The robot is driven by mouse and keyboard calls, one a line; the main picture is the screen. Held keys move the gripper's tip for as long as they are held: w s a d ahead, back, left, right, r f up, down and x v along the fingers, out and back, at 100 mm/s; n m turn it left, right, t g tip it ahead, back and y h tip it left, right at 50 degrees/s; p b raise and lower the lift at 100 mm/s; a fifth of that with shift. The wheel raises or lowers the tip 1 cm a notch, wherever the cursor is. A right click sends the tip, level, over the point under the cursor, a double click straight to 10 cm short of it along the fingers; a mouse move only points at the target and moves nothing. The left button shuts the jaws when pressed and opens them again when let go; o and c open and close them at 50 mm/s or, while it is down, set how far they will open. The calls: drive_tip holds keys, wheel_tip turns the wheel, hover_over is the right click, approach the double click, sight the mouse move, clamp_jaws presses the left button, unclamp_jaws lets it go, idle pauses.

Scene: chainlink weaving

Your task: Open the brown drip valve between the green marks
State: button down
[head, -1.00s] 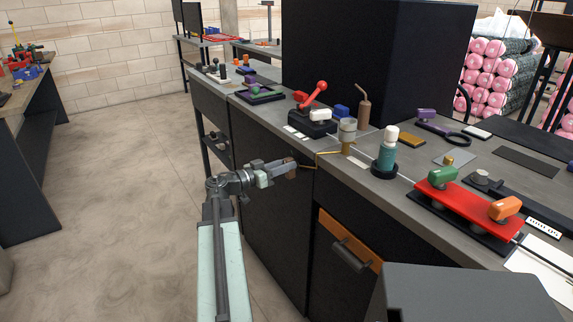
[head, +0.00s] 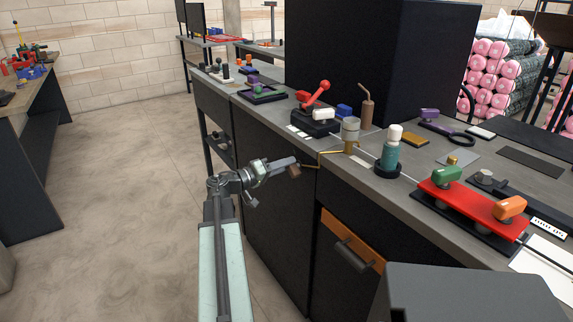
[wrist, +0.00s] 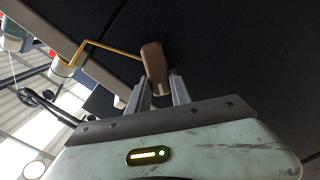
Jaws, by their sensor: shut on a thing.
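The brown valve handle (head: 294,172) is in front of the dark cabinet face, just below the bench edge. A thin yellow tube (head: 326,153) runs from near it up to a clear cup with a brass base (head: 350,135) on the bench. My gripper (head: 287,163) reaches it from the left and is shut on the handle. In the wrist view the brown handle (wrist: 154,64) stands between and beyond my two grey fingers (wrist: 162,88). I cannot make out the green marks in either view.
The grey bench top holds a teal bottle (head: 391,150), a red plate with green and orange knobs (head: 470,208), and a red lever (head: 317,93). An orange drawer front (head: 345,238) with a dark handle lies below. The floor at left is clear.

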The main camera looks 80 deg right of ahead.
drive_tip(key=shift+w+f+n, duration=0.1)
drive_tip(key=shift+w+n, duration=0.05)
drive_tip(key=shift+n, duration=0.25)
drive_tip(key=c, duration=1.2)
unclamp_jaws()
drive_tip(key=shift+o, duration=0.2)
drive_tip(key=v, duration=0.8)
